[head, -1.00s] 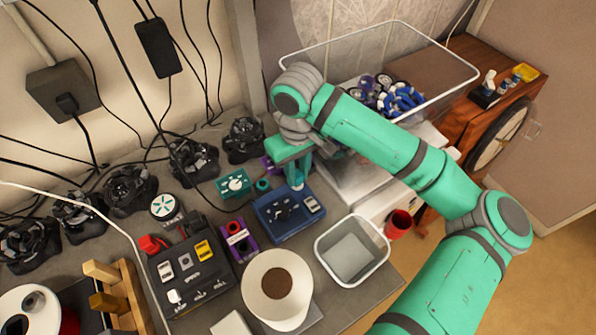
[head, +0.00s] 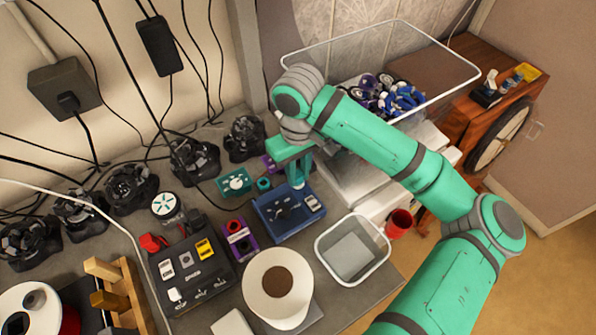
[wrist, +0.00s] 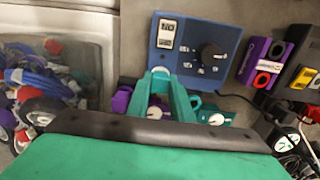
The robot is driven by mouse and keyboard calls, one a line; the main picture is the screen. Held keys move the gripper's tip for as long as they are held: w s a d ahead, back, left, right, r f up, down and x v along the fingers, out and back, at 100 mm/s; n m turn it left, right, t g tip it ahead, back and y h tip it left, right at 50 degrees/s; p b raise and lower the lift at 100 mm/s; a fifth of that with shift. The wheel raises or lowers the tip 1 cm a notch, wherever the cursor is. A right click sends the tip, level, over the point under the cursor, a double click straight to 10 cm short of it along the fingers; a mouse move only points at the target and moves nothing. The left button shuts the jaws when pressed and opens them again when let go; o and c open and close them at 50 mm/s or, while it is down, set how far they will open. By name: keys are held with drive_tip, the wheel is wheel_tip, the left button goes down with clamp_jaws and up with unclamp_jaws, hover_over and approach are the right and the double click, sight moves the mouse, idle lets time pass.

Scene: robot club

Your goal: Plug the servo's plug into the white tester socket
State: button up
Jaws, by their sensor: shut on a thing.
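My gripper (head: 298,178) points down at the back edge of the blue tester box (head: 272,226). Its teal fingers also show in the wrist view (wrist: 164,88), shut on a small pale piece at their tips, which I take as the servo's plug (wrist: 160,72). The fingers hide most of it. A teal unit with a white round top (head: 234,182), possibly the servo, sits left of the gripper.
A purple block with red rings (head: 239,240) and a dark panel (head: 190,284) stand left of the blue box. A clear bin (head: 352,250) and a white roll (head: 262,308) stand in front. A wire basket (head: 440,105) is behind my arm. Thin black cables cross the bench.

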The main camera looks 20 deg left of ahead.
drive_tip(key=shift+f, duration=0.1)
drive_tip(key=o, duration=1.1)
drive_tip(key=shift+c, duration=0.2)
wheel_tip(320, 180, up, 11)
